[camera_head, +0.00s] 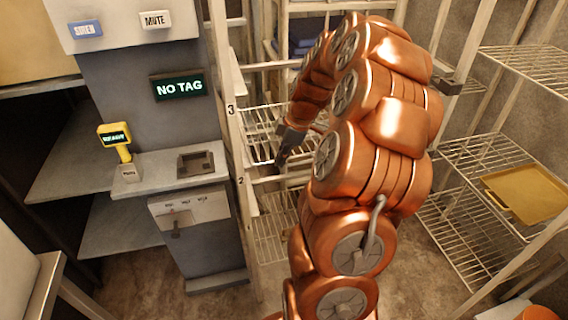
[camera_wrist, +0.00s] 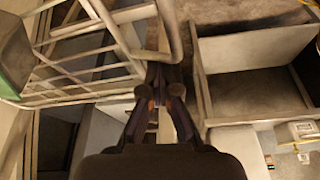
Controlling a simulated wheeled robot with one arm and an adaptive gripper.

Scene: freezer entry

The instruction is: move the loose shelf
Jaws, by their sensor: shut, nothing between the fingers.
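A rack with white posts and wire shelves stands at the centre, with labels 3 and 2 on its front post. One wire shelf (camera_head: 262,122) is at label 3 and a lower one (camera_head: 270,236) is below label 2. I cannot tell which shelf is loose. My gripper (camera_head: 280,163) is at the rack's front near the label 2 rail, partly dark and small in the head view. In the wrist view my gripper (camera_wrist: 163,88) is shut and empty, close to a pale bar. Wire shelving (camera_wrist: 85,65) lies just left of the fingers. My arm hides the rack's right part.
Another wire rack at right holds a yellow tray (camera_head: 528,190). Bare floor (camera_head: 140,272) shows at lower left.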

